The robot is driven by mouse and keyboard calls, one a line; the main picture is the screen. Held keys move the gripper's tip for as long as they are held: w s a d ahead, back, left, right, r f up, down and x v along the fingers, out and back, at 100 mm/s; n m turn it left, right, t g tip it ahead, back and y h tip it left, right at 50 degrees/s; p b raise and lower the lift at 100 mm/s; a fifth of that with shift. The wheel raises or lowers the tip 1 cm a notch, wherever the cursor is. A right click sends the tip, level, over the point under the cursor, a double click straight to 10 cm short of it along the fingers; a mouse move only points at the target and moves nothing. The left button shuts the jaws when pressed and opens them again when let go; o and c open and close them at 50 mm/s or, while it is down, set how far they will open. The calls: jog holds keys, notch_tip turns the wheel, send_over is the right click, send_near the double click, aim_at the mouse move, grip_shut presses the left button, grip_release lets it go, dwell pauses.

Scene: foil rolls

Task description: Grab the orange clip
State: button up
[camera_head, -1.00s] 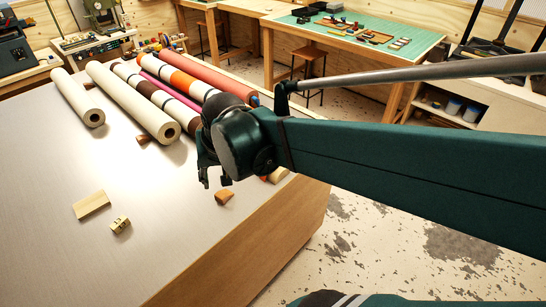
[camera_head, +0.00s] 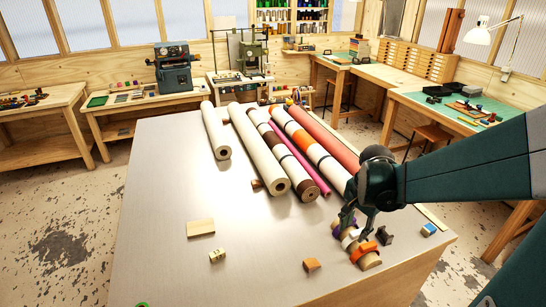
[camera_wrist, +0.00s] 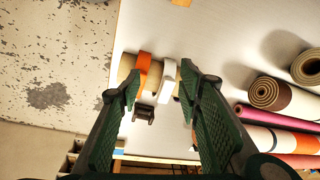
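The orange clip (camera_head: 363,251) sits on a short tan roll (camera_head: 370,262) at the table's front right, beside a white clip (camera_head: 349,238). In the wrist view, the orange clip (camera_wrist: 143,66) is near my left finger and the white clip (camera_wrist: 168,76) is to its right. My gripper (camera_wrist: 160,88) is open above the roll, its fingers spread around the area of both clips with nothing visibly held. In the head view my gripper (camera_head: 349,222) hangs over the roll's far end, where a purple clip (camera_head: 337,228) partly shows.
A black clip (camera_head: 385,236) stands right of the roll, and a blue piece (camera_head: 429,229) lies farther right. Several long rolls (camera_head: 262,150) lie behind my gripper.

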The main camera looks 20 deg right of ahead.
aim_at(369, 245)
jog(key=d+m+p, duration=0.1)
jog(key=d, duration=0.1)
jog(key=s+d+m+p, duration=0.1)
jog(key=d, duration=0.1)
jog(key=d+m+g+p, duration=0.1)
jog(key=d, duration=0.1)
jog(key=shift+s+d+f, duration=0.1)
jog(key=shift+s+f, duration=0.1)
jog(key=shift+f, duration=0.15)
jog(key=shift+s+d+f+m+y+p, duration=0.25)
jog(key=shift+d+m+y+p, duration=0.05)
jog(key=shift+d+p, duration=0.2)
jog(key=shift+f, duration=0.15)
jog(key=shift+f, duration=1.15)
jog(key=shift+f, duration=0.15)
jog(key=shift+a+f, duration=0.15)
jog(key=shift+f, duration=2.3)
